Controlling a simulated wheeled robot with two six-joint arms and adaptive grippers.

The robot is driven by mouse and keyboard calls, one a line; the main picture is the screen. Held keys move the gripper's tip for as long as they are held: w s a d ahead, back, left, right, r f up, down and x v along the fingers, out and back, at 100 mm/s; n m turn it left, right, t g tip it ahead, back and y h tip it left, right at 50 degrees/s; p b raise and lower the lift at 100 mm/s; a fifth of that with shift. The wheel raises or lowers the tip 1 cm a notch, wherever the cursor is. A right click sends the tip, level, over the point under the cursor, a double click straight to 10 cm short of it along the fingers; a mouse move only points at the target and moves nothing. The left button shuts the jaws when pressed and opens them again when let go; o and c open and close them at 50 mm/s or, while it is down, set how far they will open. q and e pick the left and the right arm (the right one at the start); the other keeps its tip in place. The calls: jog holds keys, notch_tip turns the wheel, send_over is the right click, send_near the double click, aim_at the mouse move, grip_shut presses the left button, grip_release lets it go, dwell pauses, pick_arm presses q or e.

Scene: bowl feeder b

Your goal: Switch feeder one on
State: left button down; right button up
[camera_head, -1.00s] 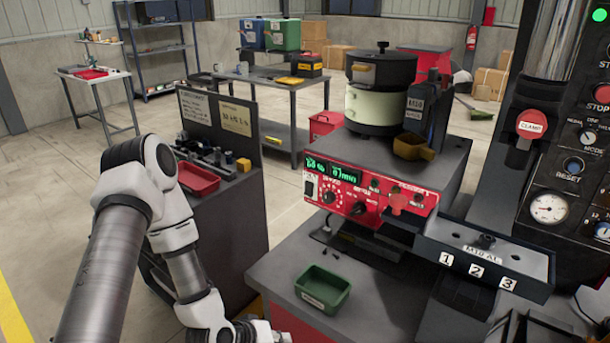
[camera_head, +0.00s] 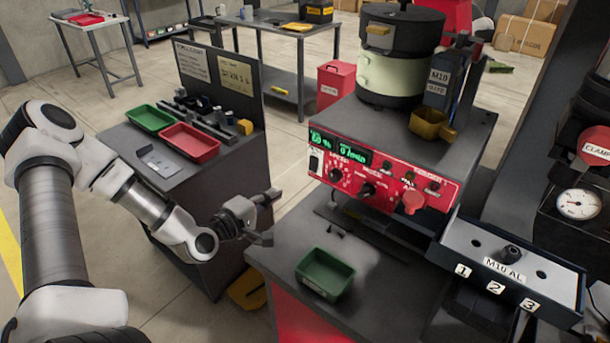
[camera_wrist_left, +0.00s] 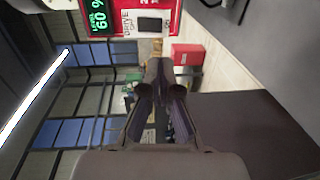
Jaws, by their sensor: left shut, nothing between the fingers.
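The feeder's red control panel (camera_head: 385,172) has green lit displays (camera_head: 340,148), several knobs and a red knob (camera_head: 413,201). At its left end is a white plate with a dark rocker switch (camera_head: 315,163). The wrist view shows this switch (camera_wrist_left: 150,24) beside a display reading 60 %; I cannot tell its position. The feeder bowl (camera_head: 390,75) sits on the grey housing above. My left gripper (camera_head: 270,197) is shut and empty, left of and below the panel, apart from it. Its fingers (camera_wrist_left: 158,72) point below the switch in the wrist view. My right gripper is not visible.
A green bin (camera_head: 325,274) stands on the bench below the panel. A dark cabinet with a red tray (camera_head: 190,142) and another green tray (camera_head: 150,118) is behind my left arm. Space between gripper and panel looks clear.

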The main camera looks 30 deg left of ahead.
pick_arm(q)
jog(key=b, duration=0.1)
send_near(312, 170)
jog(key=w, duration=0.4)
jog(key=w+p, duration=0.1)
jog(key=w, duration=0.1)
jog(key=shift+d+f, duration=0.2)
jog(key=shift+f, duration=0.1)
jog(key=shift+w+f, duration=0.1)
jog(key=shift+w, duration=0.5)
